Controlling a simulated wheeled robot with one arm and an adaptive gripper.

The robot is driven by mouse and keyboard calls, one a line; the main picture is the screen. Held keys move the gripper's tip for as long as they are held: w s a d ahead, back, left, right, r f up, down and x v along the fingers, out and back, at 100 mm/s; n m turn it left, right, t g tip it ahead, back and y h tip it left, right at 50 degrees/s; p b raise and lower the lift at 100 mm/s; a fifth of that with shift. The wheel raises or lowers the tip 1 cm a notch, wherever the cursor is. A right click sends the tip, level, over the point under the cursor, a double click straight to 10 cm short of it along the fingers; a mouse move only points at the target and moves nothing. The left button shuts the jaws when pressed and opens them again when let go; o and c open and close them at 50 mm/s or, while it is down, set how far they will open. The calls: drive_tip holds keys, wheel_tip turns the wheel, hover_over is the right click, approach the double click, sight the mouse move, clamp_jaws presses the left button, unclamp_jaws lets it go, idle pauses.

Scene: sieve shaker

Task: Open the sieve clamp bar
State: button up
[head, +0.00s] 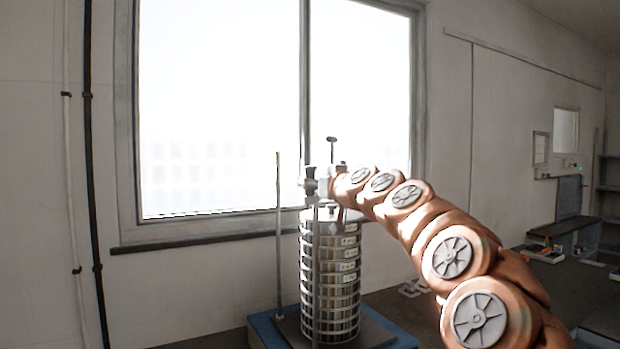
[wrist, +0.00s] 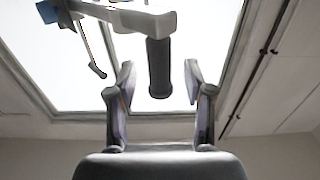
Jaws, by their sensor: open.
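The sieve stack (head: 345,285), a tall column of metal sieves, stands between thin upright rods. The clamp bar shows as a pale fitting (head: 310,184) above the stack in the head view, partly hidden by my arm. In the wrist view the pale bar (wrist: 120,17) crosses the top and carries a black cylindrical grip (wrist: 159,60). My gripper (wrist: 158,78) is open, with one finger on each side of the grip's end. Gaps show on both sides, so the fingers appear not to touch it. In the head view my gripper is mostly hidden behind my wrist.
A thin free-standing rod (head: 279,240) rises left of the stack from the blue base (head: 268,330). A small knobbed lever (head: 331,140) sticks up above the clamp. A large bright window (head: 220,110) is behind. A bench (head: 565,228) stands far right.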

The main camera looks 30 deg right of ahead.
drive_tip(key=shift+w+d+p, duration=0.15)
drive_tip(key=shift+w+p, duration=0.2)
drive_tip(key=shift+w, duration=1)
drive_tip(key=shift+c, duration=0.2)
clamp_jaws()
